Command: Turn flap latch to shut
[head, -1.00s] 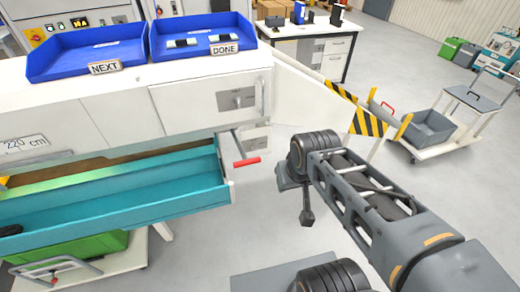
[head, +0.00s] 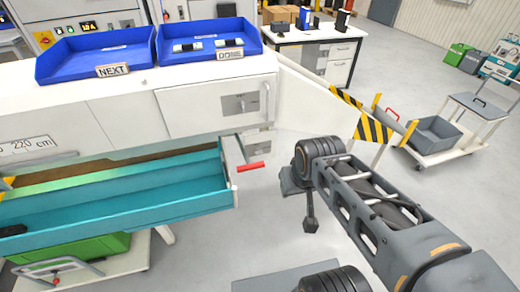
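A white flap (head: 312,98) with a yellow and black striped end (head: 374,129) sticks out from the right end of the white bench. A grey lever with a red grip (head: 250,166) juts out below the bench's right corner, at the end of the teal tray. A metal latch plate (head: 240,104) sits on the bench's front panel, with an upright handle beside it. I cannot tell which of these is the flap latch. My gripper (head: 310,220) hangs at the arm's end, right of the red grip and apart from it. Its fingers are too small to read.
Two blue trays (head: 95,58) marked NEXT and DONE stand on the bench; the DONE tray holds small dark and white parts. The long teal tray (head: 110,205) lies below. A cart with a grey bin (head: 436,134) stands at right. Open floor lies between.

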